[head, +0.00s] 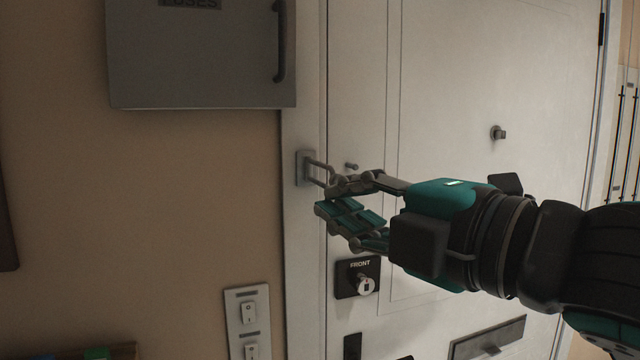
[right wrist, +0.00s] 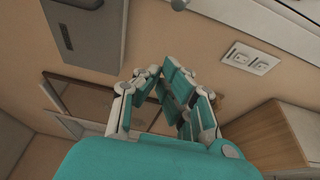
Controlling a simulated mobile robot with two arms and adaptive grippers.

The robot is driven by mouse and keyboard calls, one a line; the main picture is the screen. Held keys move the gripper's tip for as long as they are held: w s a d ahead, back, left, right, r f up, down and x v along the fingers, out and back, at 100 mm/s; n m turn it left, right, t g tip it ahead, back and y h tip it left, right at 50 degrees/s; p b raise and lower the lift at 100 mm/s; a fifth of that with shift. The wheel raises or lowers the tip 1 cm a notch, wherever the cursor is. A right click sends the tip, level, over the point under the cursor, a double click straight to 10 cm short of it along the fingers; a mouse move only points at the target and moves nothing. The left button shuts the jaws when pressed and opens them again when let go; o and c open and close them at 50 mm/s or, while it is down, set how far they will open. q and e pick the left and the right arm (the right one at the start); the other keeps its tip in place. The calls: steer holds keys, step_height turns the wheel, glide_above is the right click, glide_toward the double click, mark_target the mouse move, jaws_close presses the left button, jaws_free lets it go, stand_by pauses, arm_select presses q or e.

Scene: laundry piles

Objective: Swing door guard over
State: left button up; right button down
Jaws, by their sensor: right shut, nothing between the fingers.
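The door guard (head: 305,168) is a grey plate on the door frame with a thin loop bar standing out to the right. A small knob (head: 351,166) sits on the white door (head: 450,90) just right of the loop's end. My right gripper (head: 328,196) comes in from the right, shut and empty, its fingertips close below the loop bar. Whether they touch the bar I cannot tell. The right gripper (right wrist: 160,72) also shows in the right wrist view with nothing in it; the guard is not clearly visible there. My left gripper is not in view.
A grey fuse box (head: 200,60) hangs left of the frame. A lock marked FRONT (head: 358,278) sits below the gripper, a switch plate (head: 248,318) lower left, a peephole (head: 498,132) and a mail slot (head: 487,338) on the door. A wooden cabinet (right wrist: 270,135) shows in the wrist view.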

steer(key=shift+w, duration=0.1)
steer(key=w+a+p, duration=0.2)
steer(key=w+p, duration=0.3)
steer(key=w, duration=0.4)
steer(key=shift+a, duration=0.2)
stand_by(0.4)
